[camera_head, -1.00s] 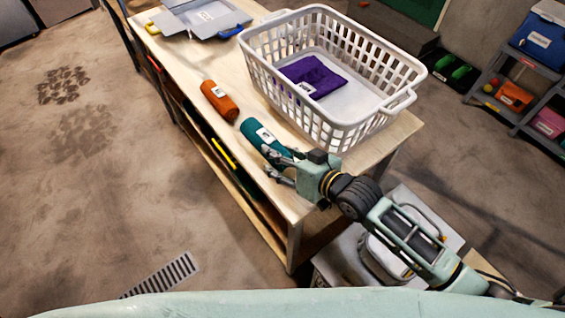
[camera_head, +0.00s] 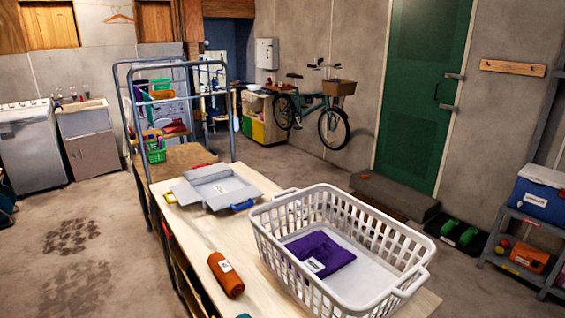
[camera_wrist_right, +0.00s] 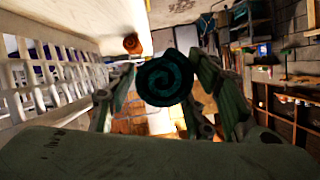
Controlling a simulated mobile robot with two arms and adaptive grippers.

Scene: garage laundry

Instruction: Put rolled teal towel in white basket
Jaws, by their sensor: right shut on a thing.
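The rolled teal towel (camera_wrist_right: 165,80) shows its dark spiral end in the right wrist view. It sits between the two fingers of my right gripper (camera_wrist_right: 163,88), which is shut on it. In the head view only a sliver of teal shows at the bottom edge (camera_head: 243,316). The white basket (camera_head: 364,277) stands on the wooden table with a folded purple cloth (camera_head: 318,254) inside. The basket's slatted wall (camera_wrist_right: 45,88) is left of the towel in the right wrist view. My left gripper is in neither view.
A rolled orange towel (camera_head: 226,275) lies on the table (camera_head: 205,232) left of the basket; it also shows in the right wrist view (camera_wrist_right: 132,43). A grey open case (camera_head: 215,188) lies at the table's far end. A shelf (camera_head: 520,262) stands at the right.

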